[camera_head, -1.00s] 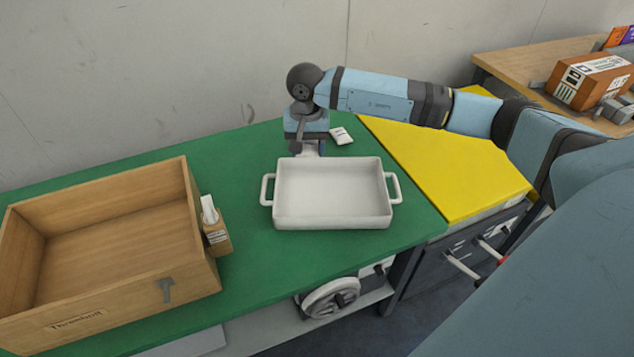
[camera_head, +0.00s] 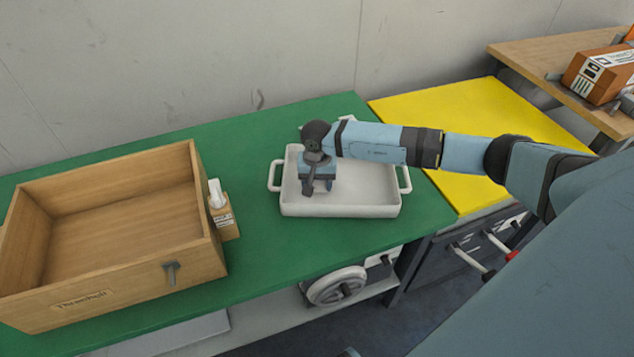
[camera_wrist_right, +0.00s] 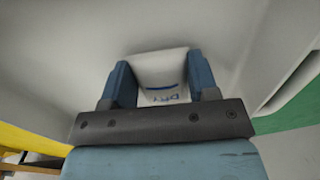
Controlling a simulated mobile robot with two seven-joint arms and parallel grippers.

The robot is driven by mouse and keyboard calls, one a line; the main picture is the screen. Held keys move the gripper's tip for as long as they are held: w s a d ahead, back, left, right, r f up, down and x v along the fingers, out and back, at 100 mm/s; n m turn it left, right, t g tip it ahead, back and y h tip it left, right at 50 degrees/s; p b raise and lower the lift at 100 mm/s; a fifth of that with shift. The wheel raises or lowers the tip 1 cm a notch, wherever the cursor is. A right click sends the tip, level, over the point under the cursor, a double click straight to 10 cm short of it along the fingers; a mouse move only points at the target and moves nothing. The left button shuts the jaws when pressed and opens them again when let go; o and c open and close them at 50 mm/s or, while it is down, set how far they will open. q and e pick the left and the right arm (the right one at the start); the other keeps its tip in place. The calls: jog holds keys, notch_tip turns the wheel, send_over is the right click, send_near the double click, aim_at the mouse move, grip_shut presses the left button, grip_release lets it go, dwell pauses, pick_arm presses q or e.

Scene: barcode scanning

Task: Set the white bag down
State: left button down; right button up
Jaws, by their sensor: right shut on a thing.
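The white bag (camera_wrist_right: 161,68) is between the two blue fingers of my right gripper (camera_wrist_right: 159,76) in the right wrist view. Dark lettering and a blue stripe show on it. In the head view my right gripper (camera_head: 318,188) points down inside the white tray (camera_head: 370,211), in its left half. The bag is hidden there behind the gripper. I cannot tell whether the bag touches the tray floor. My left gripper is not in view.
The tray stands on a green table (camera_head: 250,275). A wooden box (camera_head: 120,265) and a small brown box with a white top (camera_head: 222,212) are to its left. A yellow mat (camera_head: 480,125) is at right. A white packet (camera_head: 347,118) shows partly behind my arm.

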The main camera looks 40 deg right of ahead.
aim_at(317, 182)
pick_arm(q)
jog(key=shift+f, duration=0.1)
pick_arm(e)
jog(key=shift+f, duration=0.2)
jog(key=o, duration=0.9)
jog(key=shift+r, duration=0.1)
jog(key=shift+r, duration=0.1)
jog(key=shift+r, duration=0.25)
pick_arm(q)
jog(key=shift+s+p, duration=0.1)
jog(key=shift+p, duration=0.3)
pick_arm(e)
notch_tip(317, 182, up, 12)
jog(key=shift+f, duration=0.15)
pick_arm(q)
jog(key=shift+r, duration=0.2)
